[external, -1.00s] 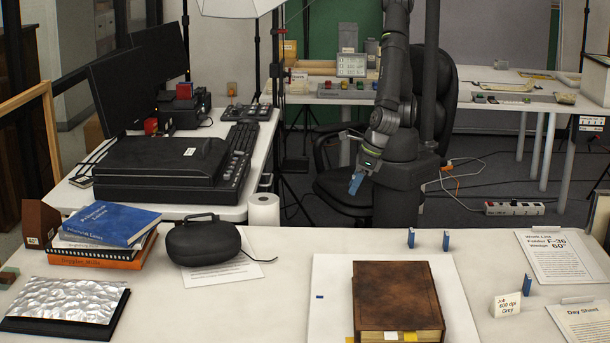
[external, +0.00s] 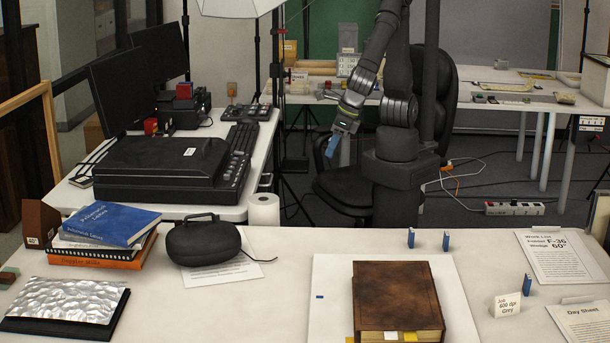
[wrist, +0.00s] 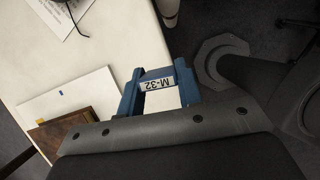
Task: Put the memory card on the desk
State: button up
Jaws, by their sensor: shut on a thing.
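My gripper (external: 332,147) is raised behind the far edge of the white front desk (external: 300,250), over the gap by the black chair. Its blue fingers point down in the external view. In the wrist view my gripper (wrist: 158,72) is shut on a small light card with a label reading M-32, the memory card (wrist: 157,84). The card sits between the two blue fingers, clear of any surface. It is too small to make out in the external view. The desk (wrist: 60,60) shows at the left of the wrist view.
A brown book (external: 400,295) lies on a white board (external: 330,275). Bare desk lies between case and board.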

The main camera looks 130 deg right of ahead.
jog(key=w+d+m+g, duration=0.15)
jog(key=w+d, duration=0.35)
jog(key=d, duration=1.1)
jog(key=w+d+m, duration=0.2)
jog(key=w+d, duration=0.4)
jog(key=d, duration=1.1)
jog(key=s+d+m+h, duration=0.1)
jog(key=s+d, duration=0.2)
jog(key=d, duration=0.8)
jog(key=s+d+m, duration=0.1)
jog(key=s+d, duration=0.3)
jog(key=d, duration=0.6)
jog(key=s+d+f+m+g, duration=0.1)
jog(key=s+d+m, duration=0.1)
jog(key=s+d, duration=2.4)
notch_tip(320, 180, down, 10)
jog(key=w+f, duration=0.2)
jog(key=w, duration=0.2)
jog(key=w+d+f, duration=0.1)
jog(key=w+f, duration=0.2)
jog(key=w, duration=0.1)
jog(key=w+f, duration=0.2)
jog(key=w, duration=0.2)
jog(key=shift+w+d+f, duration=0.1)
jog(key=shift+d+f, duration=0.05)
jog(key=shift+f, duration=2.1)
jog(key=shift+f, duration=0.1)
